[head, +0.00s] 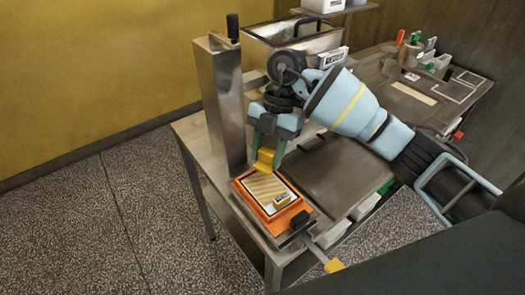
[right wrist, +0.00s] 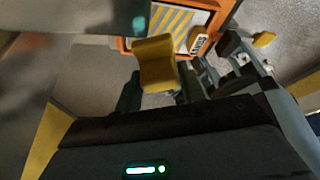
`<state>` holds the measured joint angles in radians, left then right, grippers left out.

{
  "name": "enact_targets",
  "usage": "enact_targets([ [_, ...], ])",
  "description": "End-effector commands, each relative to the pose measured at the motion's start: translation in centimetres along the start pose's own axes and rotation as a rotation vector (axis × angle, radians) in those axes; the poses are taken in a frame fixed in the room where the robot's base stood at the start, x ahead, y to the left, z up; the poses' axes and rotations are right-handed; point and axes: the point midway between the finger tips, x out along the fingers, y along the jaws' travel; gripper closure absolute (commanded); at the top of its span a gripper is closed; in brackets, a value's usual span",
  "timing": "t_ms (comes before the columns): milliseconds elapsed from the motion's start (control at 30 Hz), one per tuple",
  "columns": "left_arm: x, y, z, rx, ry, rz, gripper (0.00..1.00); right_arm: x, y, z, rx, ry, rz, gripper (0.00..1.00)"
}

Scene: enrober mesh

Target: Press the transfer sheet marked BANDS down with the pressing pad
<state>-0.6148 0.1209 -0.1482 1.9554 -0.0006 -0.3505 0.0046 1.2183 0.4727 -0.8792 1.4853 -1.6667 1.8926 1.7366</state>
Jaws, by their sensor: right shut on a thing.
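The striped transfer sheet (head: 265,187), grey and yellow, lies flat in an orange frame (head: 248,204) at the table's near left corner. It also shows in the right wrist view (right wrist: 172,24). My right gripper (head: 268,150) points down over the sheet's far edge, shut on a yellow block (head: 264,160), apparently the pressing pad. The block also shows in the right wrist view (right wrist: 157,62). I cannot tell whether it touches the sheet. My left gripper is not in view.
A tall metal column (head: 223,105) stands close left of my right gripper. A metal bin (head: 295,38) is behind. A dark flat panel (head: 340,165) lies right of the frame. A lever with a yellow end (head: 333,266) sticks out in front. Tools stand at the back right.

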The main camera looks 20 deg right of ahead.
Motion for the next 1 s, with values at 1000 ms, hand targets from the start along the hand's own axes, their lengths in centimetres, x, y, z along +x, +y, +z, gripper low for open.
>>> enact_targets([
  [1000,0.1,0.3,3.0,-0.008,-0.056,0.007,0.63,3.1,0.9,0.6,0.417,0.003,0.163,0.77],
])
